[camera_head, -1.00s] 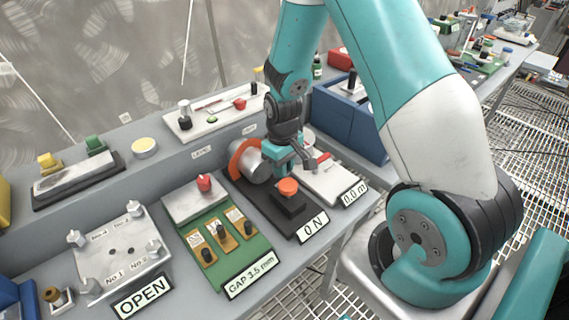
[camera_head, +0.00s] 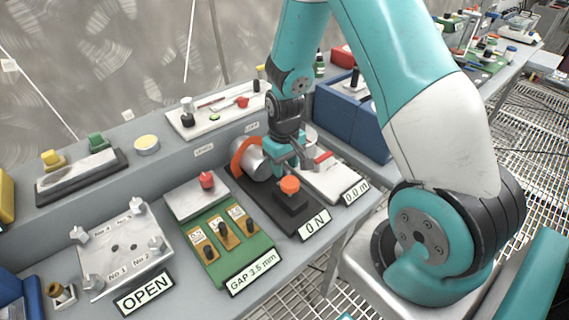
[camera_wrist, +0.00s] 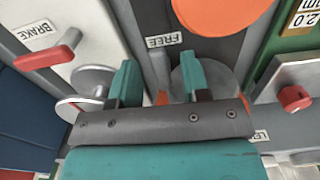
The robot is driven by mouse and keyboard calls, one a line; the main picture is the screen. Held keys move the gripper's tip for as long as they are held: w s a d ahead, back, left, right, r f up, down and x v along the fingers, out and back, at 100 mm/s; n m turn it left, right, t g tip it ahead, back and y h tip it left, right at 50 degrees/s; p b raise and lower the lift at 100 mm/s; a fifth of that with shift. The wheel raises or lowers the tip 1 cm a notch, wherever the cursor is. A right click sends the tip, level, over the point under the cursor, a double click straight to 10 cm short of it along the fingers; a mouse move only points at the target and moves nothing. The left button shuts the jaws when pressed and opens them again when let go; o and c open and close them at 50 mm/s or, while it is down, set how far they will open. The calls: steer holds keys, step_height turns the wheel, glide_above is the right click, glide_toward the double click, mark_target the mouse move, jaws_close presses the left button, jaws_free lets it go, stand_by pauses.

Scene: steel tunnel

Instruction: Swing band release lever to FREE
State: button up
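A dark base (camera_head: 270,203) marked 0 N carries a silver drum (camera_head: 252,163) with an orange band (camera_head: 238,152) and an orange round knob (camera_head: 290,185). My gripper (camera_head: 288,168) hangs over this base beside the drum, pointing down. In the wrist view the FREE label (camera_wrist: 163,41) lies on the dark strip just beyond my gripper (camera_wrist: 158,88), whose fingers are spread apart. A narrow grey bar (camera_wrist: 158,70) shows between the fingers and may be the band release lever. I cannot tell whether they touch it.
A white panel (camera_wrist: 60,18) with a BRAKE label and red handle (camera_wrist: 48,55) adjoins at the wrist view's left. A green gap panel (camera_head: 235,262) is left of the dark base in the head view. Blue boxes (camera_head: 350,125) stand behind right.

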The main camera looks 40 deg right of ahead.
mark_target(284, 168)
step_height(284, 168, up, 17)
steer(key=shift+r, duration=0.2)
stand_by(0.4)
stand_by(0.4)
